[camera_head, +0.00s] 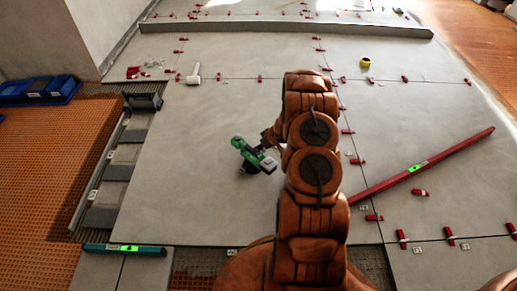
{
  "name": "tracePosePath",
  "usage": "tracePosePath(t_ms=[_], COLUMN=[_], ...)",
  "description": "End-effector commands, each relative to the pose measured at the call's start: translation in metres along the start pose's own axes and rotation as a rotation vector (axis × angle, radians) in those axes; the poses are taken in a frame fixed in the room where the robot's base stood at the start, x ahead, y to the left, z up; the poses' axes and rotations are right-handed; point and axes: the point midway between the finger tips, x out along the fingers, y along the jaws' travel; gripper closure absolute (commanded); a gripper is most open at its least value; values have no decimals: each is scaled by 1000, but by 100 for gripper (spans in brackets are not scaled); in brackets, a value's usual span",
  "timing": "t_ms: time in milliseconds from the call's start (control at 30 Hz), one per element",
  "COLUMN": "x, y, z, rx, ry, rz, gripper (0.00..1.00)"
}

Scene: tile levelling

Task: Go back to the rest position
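My arm rises from the bottom centre and bends over at the top, its end pointing left and down near the middle of the view. My gripper (266,150) is small here and partly hidden by a green and black device (249,152) at the arm's end. The device is over the large grey tile (200,170). I cannot tell whether it touches the tile, or whether the gripper fingers are closed on it.
A red level (425,167) lies diagonally at right. Red clips and wedges (420,192) line the tile joints. A teal level (125,249) lies at lower left, blue bins (40,90) at far left. A yellow roll (365,62) and white tube (194,74) lie farther back.

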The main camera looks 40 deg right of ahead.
Motion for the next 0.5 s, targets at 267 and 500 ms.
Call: tracePosePath(t_ms=[267, 500], x=[-17, -19], y=[-1, -1], z=[1, 0], rx=[2, 1], ry=[-2, -1], rz=[-2, -1], gripper=[47, 47])
